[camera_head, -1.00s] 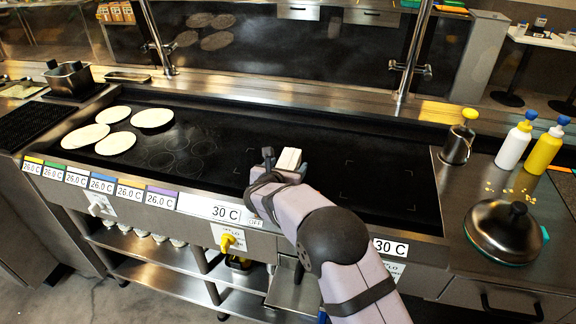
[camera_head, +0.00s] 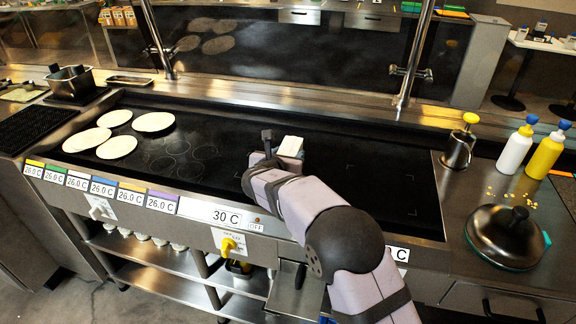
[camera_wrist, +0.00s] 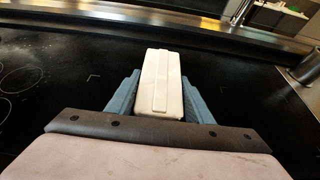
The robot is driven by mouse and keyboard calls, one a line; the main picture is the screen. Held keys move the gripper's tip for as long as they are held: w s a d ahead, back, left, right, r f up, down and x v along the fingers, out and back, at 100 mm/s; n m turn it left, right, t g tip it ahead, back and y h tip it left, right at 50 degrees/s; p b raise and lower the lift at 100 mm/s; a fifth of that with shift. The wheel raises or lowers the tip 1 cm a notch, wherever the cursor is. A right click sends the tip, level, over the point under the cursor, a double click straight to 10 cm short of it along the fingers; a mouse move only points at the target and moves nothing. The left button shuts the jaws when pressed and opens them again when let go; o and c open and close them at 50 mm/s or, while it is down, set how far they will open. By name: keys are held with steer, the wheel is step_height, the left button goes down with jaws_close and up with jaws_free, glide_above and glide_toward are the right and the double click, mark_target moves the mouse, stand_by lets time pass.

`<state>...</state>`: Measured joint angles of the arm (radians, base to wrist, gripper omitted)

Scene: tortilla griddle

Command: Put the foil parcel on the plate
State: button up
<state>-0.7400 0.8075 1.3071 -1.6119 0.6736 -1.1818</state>
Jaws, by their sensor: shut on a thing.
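The foil parcel (camera_wrist: 160,80) is a pale, whitish block with a raised strip along its top. It sits between the two fingers of my gripper (camera_wrist: 158,92) in the wrist view, and the gripper is shut on it. In the head view the parcel (camera_head: 291,146) shows at the end of my gripper (camera_head: 279,147), over the middle of the black griddle (camera_head: 345,190). I cannot tell whether it touches the griddle surface. My arm hides part of the griddle front. I cannot make out a plate for certain in either view.
Several tortillas (camera_head: 117,147) lie on the griddle's left end. At the right stand a metal pot (camera_head: 458,150), a white bottle (camera_head: 515,148), a yellow bottle (camera_head: 546,152) and a dark domed lid (camera_head: 505,236). A metal rail with posts (camera_head: 408,68) runs behind the griddle.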

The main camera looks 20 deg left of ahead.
mark_target(289, 150)
steer(key=shift+r, duration=2.05)
steer(key=shift+w+d, duration=0.1)
